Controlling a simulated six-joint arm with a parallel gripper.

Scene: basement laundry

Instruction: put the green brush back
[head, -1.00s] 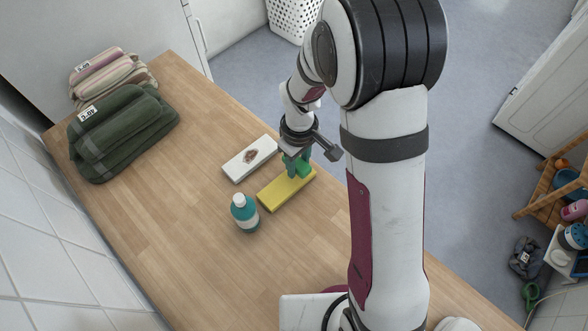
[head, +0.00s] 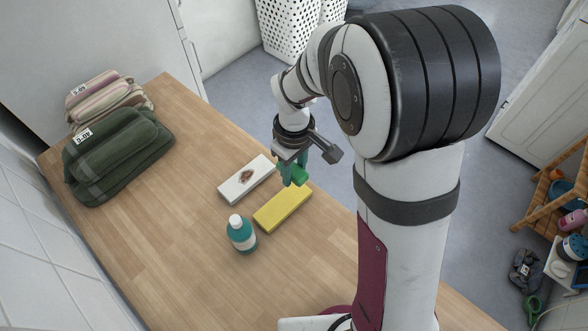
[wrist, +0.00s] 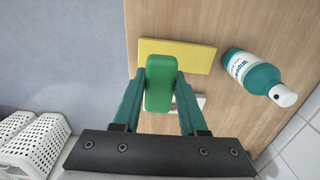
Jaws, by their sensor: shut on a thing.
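The green brush (head: 299,176) is held between the teal fingers of my gripper (head: 291,170). In the wrist view the brush (wrist: 160,84) shows as a rounded green block between the two fingers of my gripper (wrist: 158,98). A yellow slab (head: 283,208) lies flat on the wooden counter; in the head view the brush is just beyond its far end. In the wrist view the brush overlaps the edge of the yellow slab (wrist: 195,56). The brush appears raised above the counter. Its underside is hidden.
A white slab (head: 246,179) with a brown mark lies beside the yellow one. A teal bottle (head: 241,235) stands nearby. Folded towels (head: 115,155) lie at the counter's far left. White baskets (head: 287,30) and a wooden shelf (head: 550,190) stand off the counter. The counter's left-centre is clear.

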